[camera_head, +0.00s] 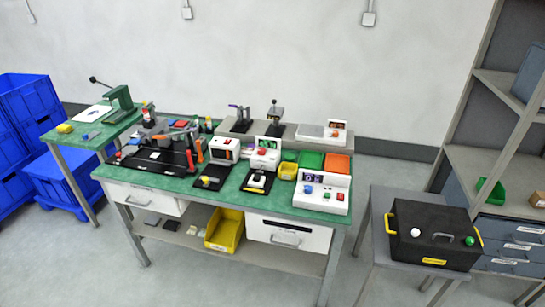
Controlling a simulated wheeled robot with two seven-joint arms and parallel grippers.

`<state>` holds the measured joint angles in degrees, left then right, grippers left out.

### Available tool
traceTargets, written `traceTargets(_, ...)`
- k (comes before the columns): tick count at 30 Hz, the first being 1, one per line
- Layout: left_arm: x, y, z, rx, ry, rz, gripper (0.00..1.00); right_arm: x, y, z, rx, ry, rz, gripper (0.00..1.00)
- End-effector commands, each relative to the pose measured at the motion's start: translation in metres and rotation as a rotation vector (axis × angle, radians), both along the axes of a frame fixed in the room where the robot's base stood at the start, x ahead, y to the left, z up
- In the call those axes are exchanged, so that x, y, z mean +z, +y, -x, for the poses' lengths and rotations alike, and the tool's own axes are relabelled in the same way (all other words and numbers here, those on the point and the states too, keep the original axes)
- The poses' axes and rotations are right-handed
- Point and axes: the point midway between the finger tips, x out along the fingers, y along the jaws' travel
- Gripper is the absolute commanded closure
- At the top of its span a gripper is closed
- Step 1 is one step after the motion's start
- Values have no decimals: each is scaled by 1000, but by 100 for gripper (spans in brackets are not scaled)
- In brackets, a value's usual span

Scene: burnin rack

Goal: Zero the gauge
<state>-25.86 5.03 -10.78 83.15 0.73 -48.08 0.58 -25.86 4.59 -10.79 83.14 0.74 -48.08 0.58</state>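Neither of my grippers shows in the head view. The gauge cannot be told for certain among the small instruments on the green bench (160,187). A white box with a dark display and coloured buttons (322,194) stands at the bench's front right. A second white instrument with a small display (265,155) stands left of it, towards the back. A flat white unit with a dark display (325,133) sits on the grey shelf behind. The displays are too small to read.
A black case with yellow handles (430,228) stands on a grey side table at right. Black fixtures (155,160), clamps and green and orange trays (337,163) crowd the bench. Blue crates (65,180) stand at left and a shelf rack (485,165) at right. The front floor is clear.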

Motion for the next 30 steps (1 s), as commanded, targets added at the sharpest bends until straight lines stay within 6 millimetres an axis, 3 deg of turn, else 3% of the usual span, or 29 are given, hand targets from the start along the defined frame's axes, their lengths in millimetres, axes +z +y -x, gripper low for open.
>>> traceTargets(8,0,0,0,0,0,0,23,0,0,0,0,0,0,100)
traceTargets(19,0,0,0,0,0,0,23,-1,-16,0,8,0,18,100)
traceTargets(30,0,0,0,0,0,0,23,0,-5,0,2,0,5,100)
